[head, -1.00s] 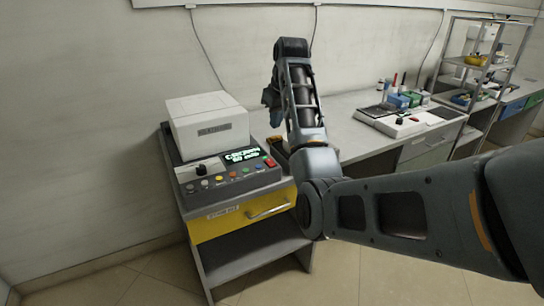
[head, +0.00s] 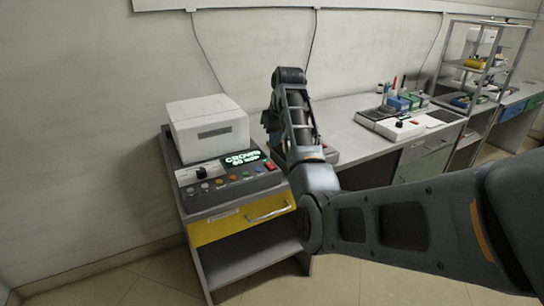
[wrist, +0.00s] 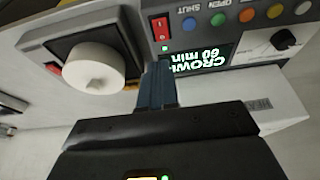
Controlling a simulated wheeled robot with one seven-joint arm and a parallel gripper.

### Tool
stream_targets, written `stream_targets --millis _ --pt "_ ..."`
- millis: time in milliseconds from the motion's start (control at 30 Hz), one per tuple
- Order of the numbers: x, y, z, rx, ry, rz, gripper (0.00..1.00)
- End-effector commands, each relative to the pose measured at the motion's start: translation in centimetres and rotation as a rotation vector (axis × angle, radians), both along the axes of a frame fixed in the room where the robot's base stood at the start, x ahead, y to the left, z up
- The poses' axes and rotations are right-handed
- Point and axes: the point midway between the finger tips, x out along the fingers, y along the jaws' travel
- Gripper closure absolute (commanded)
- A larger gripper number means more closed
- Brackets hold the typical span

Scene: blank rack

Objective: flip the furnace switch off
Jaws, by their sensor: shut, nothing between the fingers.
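The furnace is a white box (head: 207,125) on a dark control panel (head: 215,188) at left in the head view. A red rocker switch (head: 270,165) sits at the panel's right end. In the wrist view the red switch (wrist: 161,28) is at top centre, with a lit green lamp (wrist: 165,47) beside it. Which way the rocker is tipped is unclear. The lit display (wrist: 203,59) reads "CROWN 60 min". My gripper (wrist: 156,70) is shut and empty, its tips appearing just below the switch and lamp; contact cannot be told. My arm mostly hides it in the head view.
A neighbouring device has a white round knob (wrist: 95,68) and its own red switch (wrist: 55,69), left of my fingers in the wrist view. Coloured buttons (wrist: 246,14) and a black dial (wrist: 284,39) share the furnace panel. A yellow drawer (head: 215,227) lies below.

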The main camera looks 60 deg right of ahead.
Motion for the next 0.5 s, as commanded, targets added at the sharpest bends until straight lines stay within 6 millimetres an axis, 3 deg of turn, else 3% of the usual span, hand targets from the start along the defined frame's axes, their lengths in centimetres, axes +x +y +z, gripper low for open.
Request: stream_targets --millis 300,500 --pt "1.3 -0.8 -5.5 0.002 0.002 0.000 1.00" --pt "1.5 -0.9 -7.4 0.001 0.001 0.000 1.00"
